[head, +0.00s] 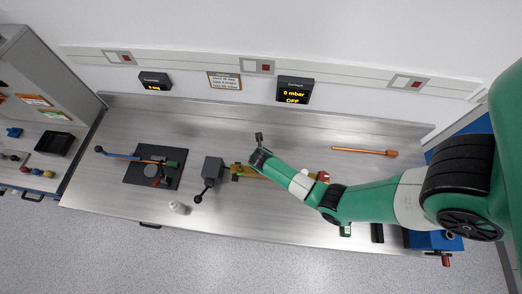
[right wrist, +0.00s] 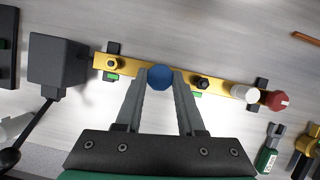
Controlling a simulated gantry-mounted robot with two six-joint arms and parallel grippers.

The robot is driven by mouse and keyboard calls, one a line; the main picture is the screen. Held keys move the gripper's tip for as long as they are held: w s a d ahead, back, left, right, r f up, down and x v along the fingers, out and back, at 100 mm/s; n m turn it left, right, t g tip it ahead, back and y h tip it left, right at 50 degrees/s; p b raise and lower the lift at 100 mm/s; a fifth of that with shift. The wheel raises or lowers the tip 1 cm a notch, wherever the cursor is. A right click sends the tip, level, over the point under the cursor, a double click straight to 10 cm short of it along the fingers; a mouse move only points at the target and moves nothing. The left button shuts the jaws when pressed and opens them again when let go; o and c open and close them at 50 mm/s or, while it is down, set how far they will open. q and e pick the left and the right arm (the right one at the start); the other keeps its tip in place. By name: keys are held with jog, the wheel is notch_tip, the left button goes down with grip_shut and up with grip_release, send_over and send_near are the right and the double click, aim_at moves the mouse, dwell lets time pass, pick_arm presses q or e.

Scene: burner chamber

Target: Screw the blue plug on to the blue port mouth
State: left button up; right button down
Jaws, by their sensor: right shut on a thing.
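The blue plug (right wrist: 160,77) is a faceted blue cap between the fingertips of my right gripper (right wrist: 160,82) in the right wrist view. The gripper is shut on it. The plug covers part of the brass bar (right wrist: 221,88), seen from above. The blue port mouth is not visible; I cannot tell whether the plug touches it. In the head view my right arm reaches in from the right over the brass bar (head: 270,178), and its wrist hides the gripper and plug. My left gripper is not in view.
The bar also carries a brass fitting (right wrist: 112,63), a black fitting (right wrist: 202,83), a white cap (right wrist: 244,93) and a red knob (right wrist: 279,100). A dark box (head: 213,170) with a lever stands left of it. An orange tool (head: 365,151) lies behind. A display (head: 295,91) reads 0 mbar, OFF.

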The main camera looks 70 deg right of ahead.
jog(key=shift+f+b, duration=1.55)
jog(key=shift+f, duration=0.8)
jog(key=shift+p, duration=0.35)
jog(key=shift+r, duration=0.1)
jog(key=shift+f, duration=0.25)
jog(key=shift+f+b, duration=0.75)
jog(key=shift+f, duration=0.25)
jog(key=shift+c, duration=2.2)
grip_release()
